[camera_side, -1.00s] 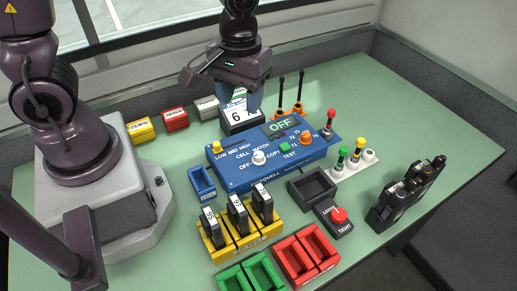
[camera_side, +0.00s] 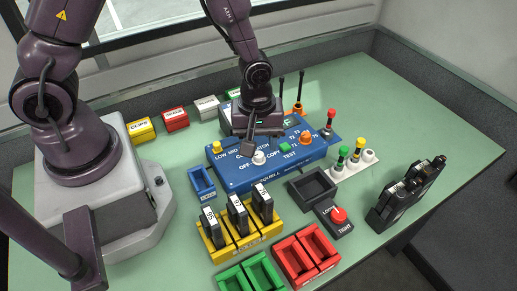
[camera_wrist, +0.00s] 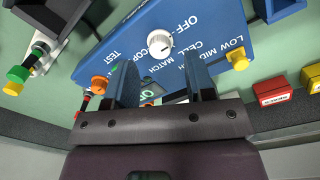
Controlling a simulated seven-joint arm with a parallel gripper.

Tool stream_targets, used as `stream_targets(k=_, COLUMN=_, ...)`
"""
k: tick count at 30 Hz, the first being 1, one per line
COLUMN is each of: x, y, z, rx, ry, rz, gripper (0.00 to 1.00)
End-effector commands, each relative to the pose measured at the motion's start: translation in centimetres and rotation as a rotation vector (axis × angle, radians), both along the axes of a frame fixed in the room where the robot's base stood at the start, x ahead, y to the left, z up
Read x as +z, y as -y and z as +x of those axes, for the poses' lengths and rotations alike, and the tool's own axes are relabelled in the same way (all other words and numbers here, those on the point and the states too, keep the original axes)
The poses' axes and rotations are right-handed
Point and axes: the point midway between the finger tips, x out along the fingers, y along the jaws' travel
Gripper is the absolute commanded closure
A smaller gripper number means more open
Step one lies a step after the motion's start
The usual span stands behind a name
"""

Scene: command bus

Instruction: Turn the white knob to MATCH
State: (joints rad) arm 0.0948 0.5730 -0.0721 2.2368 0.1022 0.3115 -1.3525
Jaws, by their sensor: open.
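The white knob (camera_side: 259,157) stands on the front part of the blue panel (camera_side: 235,182), with OFF, COPY and partly covered MATCH lettering around it. In the wrist view the knob (camera_wrist: 160,43) lies ahead of the fingertips, roughly midway between them, with OFF, CELL, MATCH and COPY printed around it. A small dark mark shows on its face, but I cannot tell surely which label it points to. My gripper (camera_wrist: 163,77) is open and empty, its two blue-grey fingers apart. In the side view it hangs over the panel just behind the knob, not around it.
A yellow rack (camera_side: 240,248) with several upright modules stands in front.

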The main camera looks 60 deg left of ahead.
Motion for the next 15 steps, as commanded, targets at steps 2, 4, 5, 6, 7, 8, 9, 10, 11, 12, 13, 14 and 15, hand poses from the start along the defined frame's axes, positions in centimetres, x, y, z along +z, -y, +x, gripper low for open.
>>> stream_targets(k=2, x=-1.3, y=0.0, z=0.0, rx=-0.001, ry=-0.004, rz=0.001, gripper=0.50)
stream_targets(k=4, x=-2.0, y=0.0, z=0.0, rx=-0.001, ry=-0.003, rz=0.000, gripper=0.50)
stream_targets(k=5, x=-2.3, y=0.0, z=0.0, rx=-0.001, ry=-0.002, rz=0.001, gripper=0.50)
stream_targets(k=6, x=-2.6, y=0.0, z=0.0, rx=-0.001, ry=-0.002, rz=0.001, gripper=0.50)
stream_targets(k=7, x=-2.7, y=0.0, z=0.0, rx=-0.001, ry=-0.002, rz=0.001, gripper=0.50)
stream_targets(k=8, x=-2.9, y=0.0, z=0.0, rx=-0.001, ry=-0.001, rz=0.000, gripper=0.50)
stream_targets(k=9, x=-3.0, y=0.0, z=0.0, rx=-0.001, ry=-0.001, rz=0.000, gripper=0.50)
stream_targets(k=10, x=-3.0, y=0.0, z=0.0, rx=-0.001, ry=0.000, rz=0.000, gripper=0.50)
stream_targets(k=11, x=-3.1, y=0.0, z=0.1, rx=-0.001, ry=0.000, rz=0.000, gripper=0.50)
stream_targets(k=12, x=-3.1, y=0.0, z=0.1, rx=-0.001, ry=0.000, rz=0.000, gripper=0.50)
stream_targets(k=13, x=-3.1, y=0.0, z=0.1, rx=-0.001, ry=0.001, rz=0.000, gripper=0.50)
stream_targets(k=14, x=-3.1, y=0.0, z=0.1, rx=-0.001, ry=0.001, rz=0.000, gripper=0.50)
stream_targets(k=15, x=-3.1, y=0.0, z=0.1, rx=-0.001, ry=0.001, rz=0.000, gripper=0.50)
